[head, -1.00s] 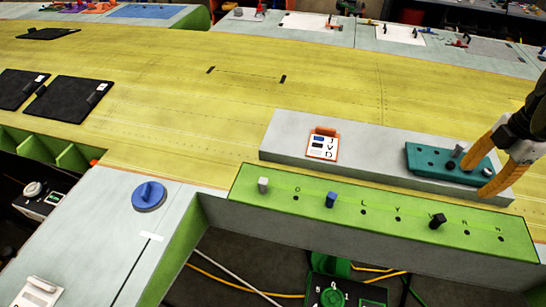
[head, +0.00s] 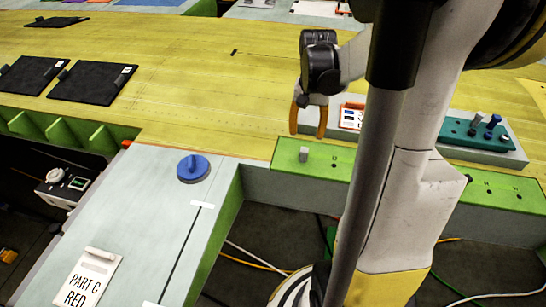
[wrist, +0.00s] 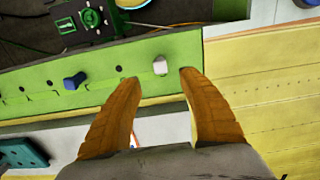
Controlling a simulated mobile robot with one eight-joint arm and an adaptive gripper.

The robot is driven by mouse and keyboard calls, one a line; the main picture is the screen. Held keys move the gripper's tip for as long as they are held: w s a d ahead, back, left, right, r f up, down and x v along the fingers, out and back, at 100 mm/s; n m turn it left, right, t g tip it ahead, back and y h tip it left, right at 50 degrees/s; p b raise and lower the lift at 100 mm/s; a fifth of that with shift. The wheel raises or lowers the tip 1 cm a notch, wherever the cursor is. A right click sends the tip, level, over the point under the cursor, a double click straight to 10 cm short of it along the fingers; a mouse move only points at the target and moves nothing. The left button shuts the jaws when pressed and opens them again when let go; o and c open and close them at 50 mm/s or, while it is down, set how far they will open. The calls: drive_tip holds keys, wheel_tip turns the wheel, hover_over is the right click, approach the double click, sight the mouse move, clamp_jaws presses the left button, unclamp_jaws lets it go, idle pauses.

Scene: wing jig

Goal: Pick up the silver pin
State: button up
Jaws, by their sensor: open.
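A silver pin (head: 304,154) stands upright near the left end of the green strip. It also shows in the wrist view (wrist: 160,66), just beyond and between my fingertips. My gripper (head: 307,134) is open and empty, its orange fingers pointing down near this pin. In the wrist view the spread fingertips (wrist: 158,76) stand to either side of the pin's line, not closed on it. Another grey pin (head: 477,119) stands in the teal block (head: 455,139) at the right, beside a blue pin (head: 493,121).
The green strip (head: 327,164) has a row of holes; a blue pin (wrist: 75,80) stands further along. A grey bar with an orange-framed card (head: 352,117) lies behind it. A blue round knob (head: 193,168) sits on the grey table left. My arm hides the strip's middle.

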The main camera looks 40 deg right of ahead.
sight(304, 150)
drive_tip(key=f, duration=0.5)
drive_tip(key=shift+s+d+b, duration=0.15)
drive_tip(key=shift+d+b, duration=0.05)
drive_tip(key=shift+b, duration=0.2)
drive_tip(key=f, duration=0.3)
drive_tip(key=f+b, duration=0.1)
drive_tip(key=f, duration=0.1)
drive_tip(key=shift+w+f, duration=0.25)
drive_tip(key=shift+a, duration=0.1)
clamp_jaws()
